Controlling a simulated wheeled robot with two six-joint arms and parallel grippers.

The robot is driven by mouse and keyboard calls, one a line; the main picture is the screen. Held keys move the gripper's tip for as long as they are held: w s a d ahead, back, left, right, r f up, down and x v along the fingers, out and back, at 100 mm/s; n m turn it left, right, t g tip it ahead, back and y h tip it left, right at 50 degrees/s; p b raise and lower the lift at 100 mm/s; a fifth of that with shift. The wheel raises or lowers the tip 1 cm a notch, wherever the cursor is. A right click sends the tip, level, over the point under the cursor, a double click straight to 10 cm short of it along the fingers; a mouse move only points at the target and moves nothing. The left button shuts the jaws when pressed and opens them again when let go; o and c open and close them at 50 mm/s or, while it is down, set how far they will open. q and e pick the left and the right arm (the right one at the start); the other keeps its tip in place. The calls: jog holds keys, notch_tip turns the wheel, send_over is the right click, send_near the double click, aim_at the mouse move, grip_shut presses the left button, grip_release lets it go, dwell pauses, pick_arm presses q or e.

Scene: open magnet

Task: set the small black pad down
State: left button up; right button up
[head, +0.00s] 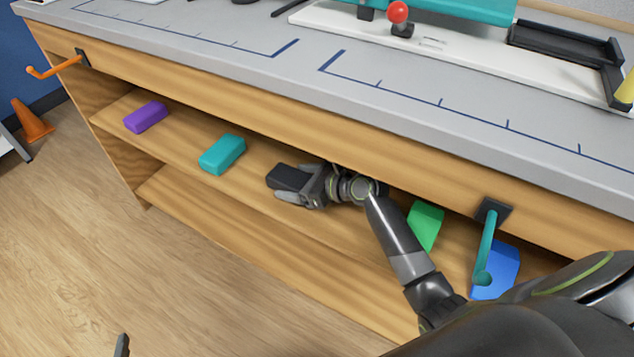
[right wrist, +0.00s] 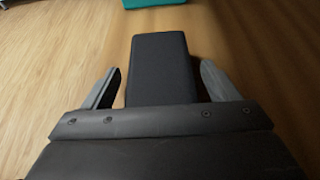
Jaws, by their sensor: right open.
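The small black pad (head: 288,178) lies on the wooden shelf under the bench top, directly in front of my right gripper (head: 291,188). In the right wrist view the pad (right wrist: 160,68) is between the two fingers of the right gripper (right wrist: 160,88), with a gap on each side. The fingers are open. The pad's near end is hidden behind the gripper body. My left gripper is not clearly seen; only a small dark piece shows at the bottom edge of the head view.
On the same shelf (head: 255,188) are a purple block (head: 146,117), a teal block (head: 222,154), a green block (head: 425,225) and a blue block (head: 497,270). The bench top (head: 250,30) overhangs the shelf. An orange hook (head: 55,68) and a teal handle (head: 487,245) stick out in front.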

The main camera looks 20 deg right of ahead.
aim_at(303, 181)
jog(key=p+v, duration=0.2)
jog(key=v, duration=0.3)
jog(key=shift+s+d+r, duration=0.1)
jog(key=shift+s+r, duration=0.05)
jog(key=shift+r, duration=0.05)
jog(key=p+v, duration=0.1)
jog(key=v, duration=0.4)
jog(key=shift+s+d+r+p, duration=0.1)
jog(key=shift+s+d+p, duration=0.1)
jog(key=shift+p, duration=0.15)
jog(key=shift+s+d+r, duration=0.15)
jog(key=shift+s+d, duration=0.1)
jog(key=shift+s, duration=0.1)
pick_arm(q)
jog(key=s+d+f+g+h, duration=0.1)
jog(key=s+d+f+g, duration=0.1)
jog(key=s+f+g, duration=0.6)
jog(key=s+f, duration=0.2)
jog(key=s, duration=0.1)
jog(key=shift+s+g+h, duration=0.15)
jog(key=shift+g+h, duration=0.15)
jog(key=shift+g, duration=0.1)
